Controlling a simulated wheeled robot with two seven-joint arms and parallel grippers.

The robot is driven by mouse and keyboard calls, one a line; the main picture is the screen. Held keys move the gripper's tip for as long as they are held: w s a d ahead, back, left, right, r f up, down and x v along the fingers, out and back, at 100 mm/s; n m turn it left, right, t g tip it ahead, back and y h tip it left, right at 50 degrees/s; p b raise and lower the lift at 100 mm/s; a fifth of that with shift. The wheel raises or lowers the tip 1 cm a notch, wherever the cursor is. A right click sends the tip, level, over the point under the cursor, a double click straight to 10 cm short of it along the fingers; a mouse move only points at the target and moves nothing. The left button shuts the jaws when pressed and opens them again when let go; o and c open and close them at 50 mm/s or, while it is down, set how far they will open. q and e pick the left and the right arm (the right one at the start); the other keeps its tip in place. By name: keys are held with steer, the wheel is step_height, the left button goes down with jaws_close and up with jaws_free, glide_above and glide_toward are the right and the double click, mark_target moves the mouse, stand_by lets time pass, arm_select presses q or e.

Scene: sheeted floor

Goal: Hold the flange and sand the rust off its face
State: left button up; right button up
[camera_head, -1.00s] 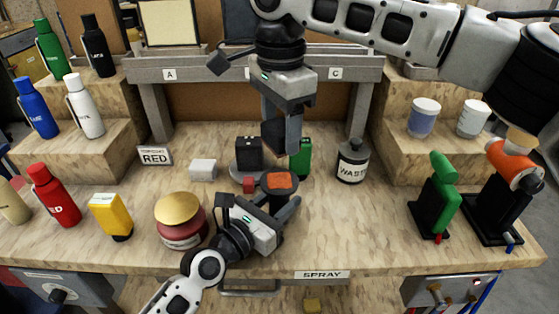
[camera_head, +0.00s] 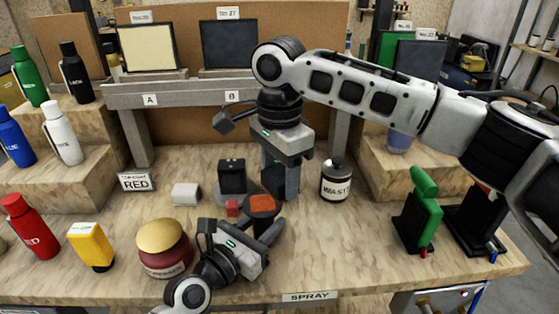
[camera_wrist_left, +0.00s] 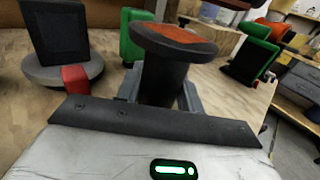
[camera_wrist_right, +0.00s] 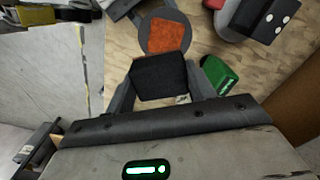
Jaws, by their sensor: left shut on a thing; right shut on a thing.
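The flange (camera_head: 262,202) is a dark round part with an orange-brown rusty face turned upward. My left gripper (camera_head: 257,228) is shut on its dark stem, which also shows between the fingers in the left wrist view (camera_wrist_left: 162,80). My right gripper (camera_head: 281,188) is shut on a black block (camera_head: 272,179), with its fingers pointing down just behind the flange. In the right wrist view the block (camera_wrist_right: 160,77) sits beside the rusty disc (camera_wrist_right: 167,35). They look apart, but the exact gap cannot be told.
A black block on a grey round base (camera_head: 232,177) with a red piece (camera_head: 232,208) stands left of the flange. A gold-lidded red jar (camera_head: 163,248) is close to my left gripper. A waste canister (camera_head: 335,180) stands right.

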mark_target(247, 205)
steer(key=shift+f, duration=1.6)
steer(key=a, duration=0.2)
steer(key=shift+s+a+r, duration=0.1)
steer(key=shift+s+a, duration=0.05)
steer(key=shift+a, duration=0.15)
steer(key=shift+c, duration=0.4)
steer(key=shift+s+a, duration=0.2)
steer(key=shift+a, duration=1.8)
steer(key=shift+d, duration=0.35)
steer(key=shift+w+d, duration=0.1)
steer(key=shift+d, duration=0.15)
steer(key=shift+w+d, duration=0.2)
steer(key=shift+d, duration=2.4)
steer(key=shift+d+r, duration=0.1)
steer(key=shift+d, duration=0.1)
steer(key=shift+a+r, duration=0.1)
steer(key=shift+r, duration=3.95)
steer(key=shift+f, duration=0.15)
